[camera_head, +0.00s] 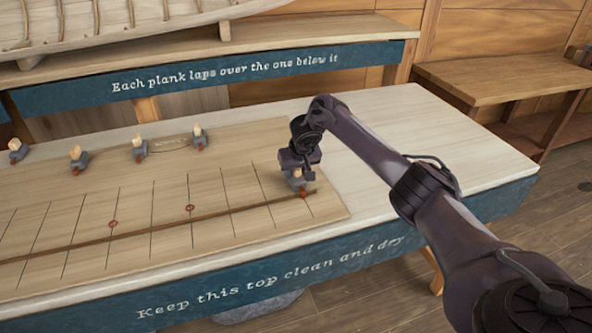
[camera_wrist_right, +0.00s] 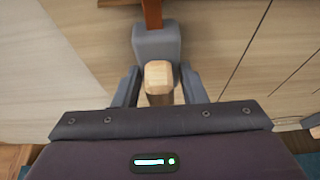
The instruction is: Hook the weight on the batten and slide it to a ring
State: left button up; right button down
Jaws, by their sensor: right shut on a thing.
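My right gripper (camera_head: 297,173) is over the right end of the board. It is shut on a grey weight (camera_wrist_right: 157,43) by its pale wooden knob (camera_wrist_right: 158,75). The weight's reddish-brown hook (camera_wrist_right: 152,14) reaches the batten in the right wrist view; I cannot tell whether it bears on it. The long brown batten (camera_head: 150,228) runs across the board, and red rings (camera_head: 190,208) are marked along it, another one (camera_head: 113,224) further left. Several more weights stand along the board's back, one of them (camera_head: 140,147) near the middle. My left gripper is not in view.
The pale board (camera_head: 240,185) with ruled lines lies on a white-topped bench (camera_head: 400,115). A wooden hull (camera_head: 110,25) rests on a shelf behind. A side table (camera_head: 500,80) stands at the right. The board between the back weights and batten is clear.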

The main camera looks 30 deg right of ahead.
aim_at(299, 181)
jog(key=shift+w+p, duration=0.1)
jog(key=shift+p, duration=0.2)
dwell(0.4)
jog(key=c, duration=0.9)
grip_release()
jog(key=shift+r, duration=0.1)
jog(key=shift+o, duration=0.4)
jog(key=shift+s+f, duration=0.2)
jog(key=v, duration=0.8)
jog(key=shift+w, duration=0.1)
notch_tip(299, 181, up, 7)
jog(key=p, duration=0.9)
